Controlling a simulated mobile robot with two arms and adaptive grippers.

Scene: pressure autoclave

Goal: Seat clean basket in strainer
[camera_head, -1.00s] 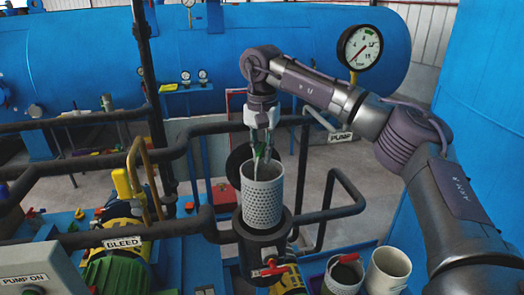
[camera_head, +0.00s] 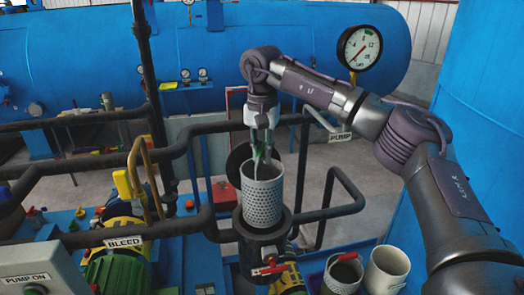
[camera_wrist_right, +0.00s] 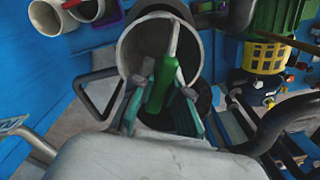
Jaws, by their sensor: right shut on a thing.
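The clean basket (camera_head: 262,203) is a white perforated cylinder. It stands upright with its lower end in the mouth of the dark strainer (camera_head: 262,243), and most of its wall shows above the rim. My right gripper (camera_head: 262,152) is above the basket, fingers pointing down, shut on its green handle. In the right wrist view the fingers (camera_wrist_right: 165,112) close around the green handle (camera_wrist_right: 163,82) over the basket's round mouth (camera_wrist_right: 128,50). How deep the basket's bottom sits is hidden. My left gripper is not in view.
A red-handled valve (camera_head: 270,268) is on the strainer's front. Dark pipes (camera_head: 335,205) run around the strainer. A pressure gauge (camera_head: 360,47) is behind my arm.

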